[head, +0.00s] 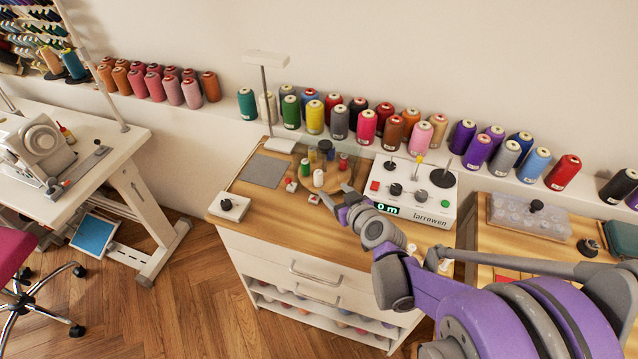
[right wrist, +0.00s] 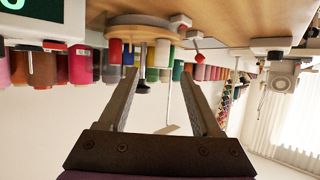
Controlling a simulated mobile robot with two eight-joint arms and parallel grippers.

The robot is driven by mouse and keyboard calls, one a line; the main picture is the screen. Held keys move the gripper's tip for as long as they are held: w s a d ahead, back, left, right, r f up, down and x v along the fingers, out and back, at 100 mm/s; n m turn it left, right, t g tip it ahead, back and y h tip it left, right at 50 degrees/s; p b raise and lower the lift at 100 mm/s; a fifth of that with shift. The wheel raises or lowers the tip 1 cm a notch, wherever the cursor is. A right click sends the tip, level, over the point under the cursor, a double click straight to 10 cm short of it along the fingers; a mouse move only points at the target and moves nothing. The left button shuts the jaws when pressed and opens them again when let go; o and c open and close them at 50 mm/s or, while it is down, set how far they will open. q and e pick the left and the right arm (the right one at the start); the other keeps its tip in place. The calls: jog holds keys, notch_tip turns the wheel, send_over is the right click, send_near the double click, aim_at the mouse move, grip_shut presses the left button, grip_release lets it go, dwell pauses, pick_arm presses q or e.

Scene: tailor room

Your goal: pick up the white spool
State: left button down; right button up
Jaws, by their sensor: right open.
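The white spool (head: 318,178) stands upright on a round wooden tray (head: 306,183) on the cabinet top. A green spool (head: 305,167) and a red spool (head: 343,162) stand near it, with dark and yellow spools behind. My right gripper (head: 337,195) is open and empty, just in front and to the right of the white spool. In the right wrist view, which is upside down, the white spool (right wrist: 162,53) shows beyond the gap between the open fingers (right wrist: 160,70). My left gripper is not in view.
A white control box (head: 413,190) with knobs stands right of the tray. A grey mat (head: 262,170) lies to the left, and a white box with a black knob (head: 229,207) sits at the front left. Thread cones (head: 340,122) line the ledge behind.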

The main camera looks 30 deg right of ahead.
aim_at(320, 180)
jog(key=shift+d, duration=0.25)
jog(key=shift+w+f, duration=0.2)
jog(key=shift+w, duration=0.15)
jog(key=x, duration=0.7)
jog(key=b+x, duration=0.1)
jog(key=x, duration=0.2)
jog(key=shift+w+a, duration=0.2)
jog(key=shift+a, duration=0.2)
jog(key=shift+c, duration=0.3)
grip_shut()
